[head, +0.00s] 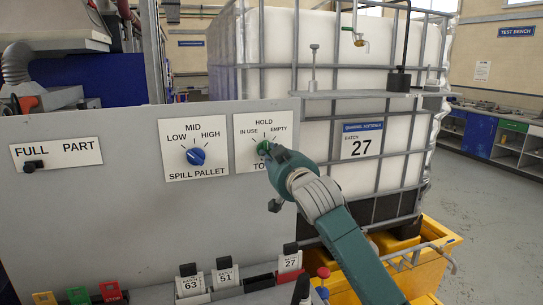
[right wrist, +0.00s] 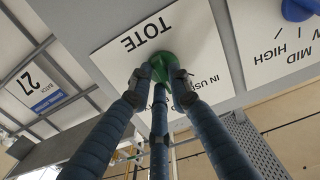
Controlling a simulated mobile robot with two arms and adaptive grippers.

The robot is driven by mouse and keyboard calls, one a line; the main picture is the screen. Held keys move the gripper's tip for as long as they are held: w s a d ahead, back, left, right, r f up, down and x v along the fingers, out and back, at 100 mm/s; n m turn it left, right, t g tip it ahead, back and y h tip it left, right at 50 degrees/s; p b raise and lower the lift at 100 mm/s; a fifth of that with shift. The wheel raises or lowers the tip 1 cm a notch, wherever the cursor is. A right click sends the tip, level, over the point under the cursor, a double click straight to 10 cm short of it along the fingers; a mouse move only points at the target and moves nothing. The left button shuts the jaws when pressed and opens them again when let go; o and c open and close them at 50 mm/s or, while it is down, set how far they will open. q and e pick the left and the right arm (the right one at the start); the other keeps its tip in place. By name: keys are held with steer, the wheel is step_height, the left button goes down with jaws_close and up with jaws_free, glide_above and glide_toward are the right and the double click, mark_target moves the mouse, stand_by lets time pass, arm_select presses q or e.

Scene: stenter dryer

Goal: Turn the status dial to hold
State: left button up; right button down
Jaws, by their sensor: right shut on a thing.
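The status dial is a green knob (head: 263,147) on a white plate (head: 244,165) marked HOLD at the top, IN USE at the left and EMPTY at the right, with TOTE partly hidden below. My right gripper (head: 271,153) comes in from the lower right and covers part of the knob. In the right wrist view the fingers (right wrist: 160,80) are closed around the green knob (right wrist: 160,62) beneath the word TOTE. Which mark its pointer faces cannot be told. My left gripper is not in view.
A blue spill pallet dial (head: 195,156) sits left on the same grey panel (head: 110,215). A FULL/PART slider (head: 33,166) is further left. Numbered cards (head: 190,284) stand below. A caged white tote (head: 345,75) is behind, over a yellow pallet (head: 440,262).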

stand_by(0.4)
steer(key=c, duration=1.6)
jaws_free()
steer(key=v, duration=1.2)
